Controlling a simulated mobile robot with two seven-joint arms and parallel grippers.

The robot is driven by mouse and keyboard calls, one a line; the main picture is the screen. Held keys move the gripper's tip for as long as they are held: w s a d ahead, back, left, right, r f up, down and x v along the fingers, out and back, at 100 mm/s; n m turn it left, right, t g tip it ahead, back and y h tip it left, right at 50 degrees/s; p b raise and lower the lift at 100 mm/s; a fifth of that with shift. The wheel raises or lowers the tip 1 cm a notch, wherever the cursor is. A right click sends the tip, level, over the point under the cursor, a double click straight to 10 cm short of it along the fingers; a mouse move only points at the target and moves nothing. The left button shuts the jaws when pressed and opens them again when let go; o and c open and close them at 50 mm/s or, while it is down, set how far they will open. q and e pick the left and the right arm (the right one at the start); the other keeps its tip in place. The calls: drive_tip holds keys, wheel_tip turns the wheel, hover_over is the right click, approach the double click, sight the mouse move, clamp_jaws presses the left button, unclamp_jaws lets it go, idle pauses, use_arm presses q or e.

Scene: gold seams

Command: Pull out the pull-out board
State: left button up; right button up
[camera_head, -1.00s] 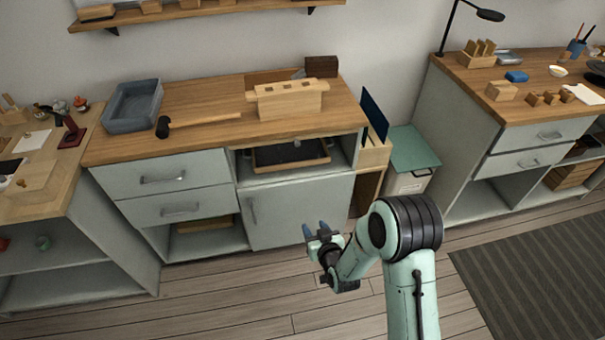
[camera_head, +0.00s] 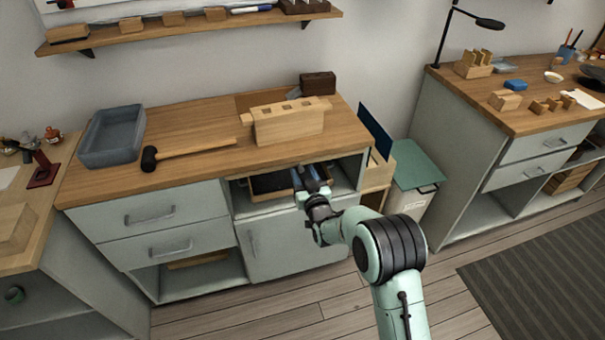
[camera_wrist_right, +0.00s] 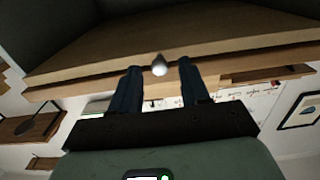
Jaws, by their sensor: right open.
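The pull-out board (camera_head: 262,196) is a dark panel with a wooden rim. It sits in the open compartment below the worktop, above a cabinet door, and its right part is hidden by my gripper. A small pale round knob (camera_wrist_right: 160,65) shows in the right wrist view, in front of a wooden edge. My right gripper (camera_head: 312,172) is at the front of the compartment. Its dark fingers are open in the right wrist view (camera_wrist_right: 158,82), apart on either side of the knob, with gaps visible. My left gripper is not in view.
The worktop (camera_head: 195,165) above holds a grey tray (camera_head: 112,138), a mallet (camera_head: 190,150) and a slotted wooden block (camera_head: 290,122). Drawers (camera_head: 150,213) are left of the compartment. A green-lidded bin (camera_head: 416,170) stands to the right. The floor in front is clear.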

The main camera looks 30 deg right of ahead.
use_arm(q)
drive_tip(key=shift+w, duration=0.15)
use_arm(e)
drive_tip(key=shift+w+d, duration=0.15)
drive_tip(key=shift+w, duration=0.5)
clamp_jaws()
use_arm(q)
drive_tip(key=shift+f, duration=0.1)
use_arm(e)
drive_tip(key=shift+s, duration=0.1)
